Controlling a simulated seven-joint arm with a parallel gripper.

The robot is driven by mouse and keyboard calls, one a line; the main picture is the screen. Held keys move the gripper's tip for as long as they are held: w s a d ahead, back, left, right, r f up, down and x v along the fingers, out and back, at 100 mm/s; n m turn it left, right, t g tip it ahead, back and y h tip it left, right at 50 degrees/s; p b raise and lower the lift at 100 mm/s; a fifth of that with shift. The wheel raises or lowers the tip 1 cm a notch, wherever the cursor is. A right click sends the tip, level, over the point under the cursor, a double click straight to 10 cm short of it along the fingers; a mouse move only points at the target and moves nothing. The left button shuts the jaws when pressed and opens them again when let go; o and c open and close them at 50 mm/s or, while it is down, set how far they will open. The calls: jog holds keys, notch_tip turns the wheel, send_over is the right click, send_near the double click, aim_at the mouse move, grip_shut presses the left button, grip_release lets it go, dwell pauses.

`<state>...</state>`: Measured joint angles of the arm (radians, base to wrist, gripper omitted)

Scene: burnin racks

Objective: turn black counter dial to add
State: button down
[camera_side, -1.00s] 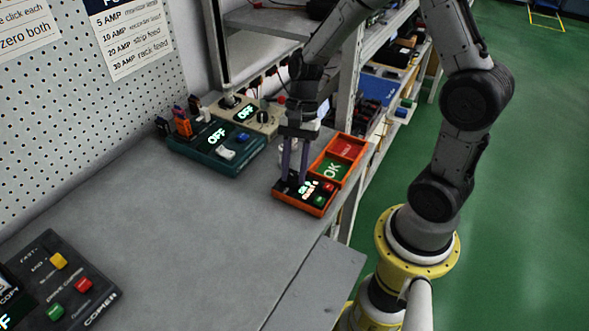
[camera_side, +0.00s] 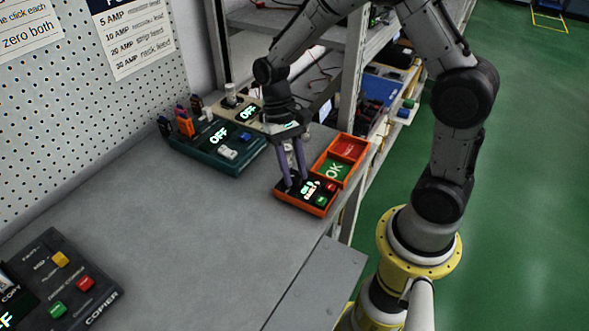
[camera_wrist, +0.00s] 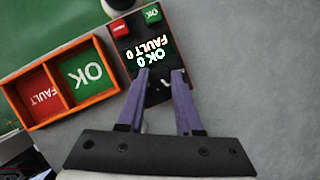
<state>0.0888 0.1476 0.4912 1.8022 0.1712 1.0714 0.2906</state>
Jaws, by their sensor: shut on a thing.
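The counter is a small orange box with a black top face (camera_wrist: 155,58), near the right edge of the bench; it also shows in the side view (camera_side: 309,203). Its lit display reads OK 0 and FAULT 0 in the wrist view. A red button (camera_wrist: 119,28) and a green button (camera_wrist: 151,14) sit beyond the display. My gripper (camera_wrist: 160,74) reaches down to the counter's dial end, its two purple fingers shut on the black dial; it also shows in the side view (camera_side: 296,181). The dial is dark against the black face, and its pointer direction cannot be made out.
An orange two-part tray (camera_side: 322,172), with FAULT and OK compartments, stands beside the counter. A teal device (camera_side: 205,155) and a beige device (camera_side: 247,101), both showing OFF, stand further back. A dark copier panel (camera_side: 70,275) lies front left. The mid-bench is clear.

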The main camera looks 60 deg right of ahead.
jog(key=shift+n, duration=0.5)
jog(key=shift+h, duration=0.3)
jog(key=c, duration=0.6)
grip_release()
jog(key=shift+v, duration=7)
jog(key=shift+w, duration=0.1)
